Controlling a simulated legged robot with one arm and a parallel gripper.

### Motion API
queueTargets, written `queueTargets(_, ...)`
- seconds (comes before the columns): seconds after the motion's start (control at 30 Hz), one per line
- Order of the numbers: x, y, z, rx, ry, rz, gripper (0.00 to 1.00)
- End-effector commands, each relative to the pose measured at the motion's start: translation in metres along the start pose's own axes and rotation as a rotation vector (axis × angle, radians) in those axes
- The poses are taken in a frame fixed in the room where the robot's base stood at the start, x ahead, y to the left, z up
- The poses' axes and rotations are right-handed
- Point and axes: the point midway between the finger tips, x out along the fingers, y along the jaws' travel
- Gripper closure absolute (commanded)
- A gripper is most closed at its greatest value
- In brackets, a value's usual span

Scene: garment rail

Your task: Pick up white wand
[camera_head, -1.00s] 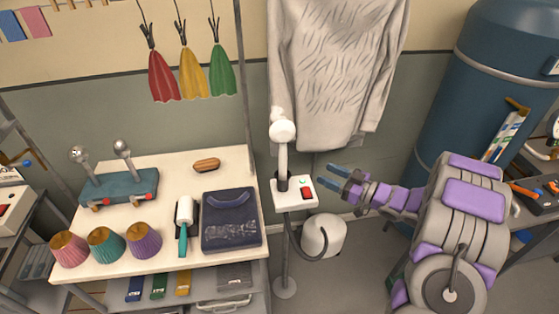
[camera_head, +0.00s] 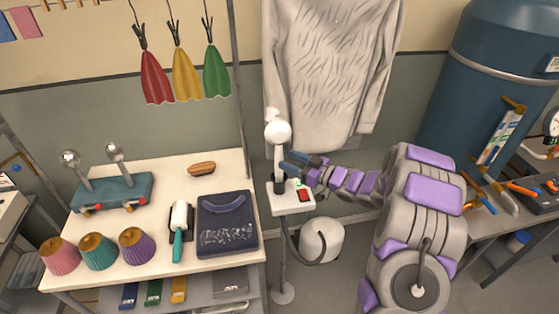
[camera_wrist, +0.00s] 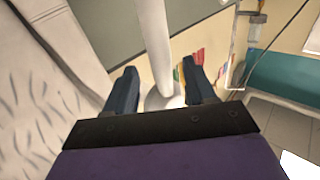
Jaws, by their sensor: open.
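The white wand (camera_head: 279,154) stands upright in a dark holder on a small white stand, with a round white head at its top. Its pale shaft also shows in the wrist view (camera_wrist: 155,45), running down between my fingers. My gripper (camera_head: 287,162) is open, with its blue fingertips at the wand's shaft just above the holder. In the wrist view the two fingers (camera_wrist: 158,90) are on either side of the shaft, with visible gaps. I cannot tell whether either finger touches it.
A grey garment (camera_head: 330,80) hangs right behind the wand. A dark hose loops below the stand's white box (camera_head: 291,204). A table (camera_head: 140,270) at left holds cones, a lint roller and a dark folded item. A blue tank (camera_head: 490,90) stands at right.

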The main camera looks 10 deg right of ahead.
Motion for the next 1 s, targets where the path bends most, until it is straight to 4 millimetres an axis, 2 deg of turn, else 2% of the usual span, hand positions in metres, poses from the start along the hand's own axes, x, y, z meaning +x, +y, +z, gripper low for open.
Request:
queueTargets(0.3, 0.040, 0.001, -0.002, -0.003, 0.002, -0.003, 0.45)
queueTargets(0.43, 0.047, 0.001, -0.002, 0.000, 0.001, -0.001, 0.45)
queueTargets(0.67, 0.048, 0.002, -0.002, 0.000, 0.000, 0.000, 0.45)
queueTargets(0.77, 0.048, 0.002, -0.002, 0.000, 0.000, 0.000, 0.52)
queueTargets(1.0, 0.048, 0.002, -0.002, 0.000, 0.000, 0.000, 0.75)
